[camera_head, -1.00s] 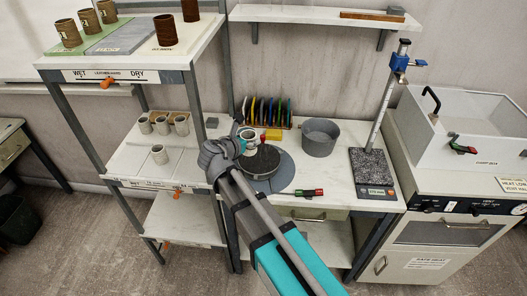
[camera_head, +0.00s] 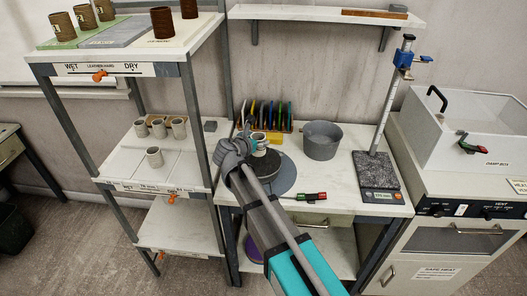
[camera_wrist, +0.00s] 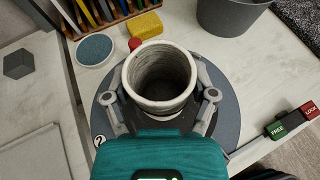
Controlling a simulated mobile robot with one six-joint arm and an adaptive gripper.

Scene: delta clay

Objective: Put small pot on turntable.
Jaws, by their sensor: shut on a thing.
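The small pot (camera_wrist: 160,75) is a pale grey, open cylinder with a rounded rim. My gripper (camera_wrist: 160,102) is shut on it, one finger on each side, and the pot looks upright. In the head view the pot (camera_head: 258,145) shows just beyond my gripper (camera_head: 246,147). The turntable has a dark round top on a wider blue-grey disc (camera_head: 287,176); this disc also shows around the pot in the wrist view (camera_wrist: 226,108). The pot overlaps the turntable in both views. I cannot tell whether its base touches the top, as its underside is hidden.
A rack of coloured tools (camera_head: 270,115), a yellow sponge (camera_wrist: 145,24) and a grey bucket (camera_head: 321,141) stand behind. A red-green FREE/LOCK lever (camera_head: 311,197) is at the turntable's front right. Shelves with several pots (camera_head: 154,157) stand left; a height gauge (camera_head: 377,170) stands right.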

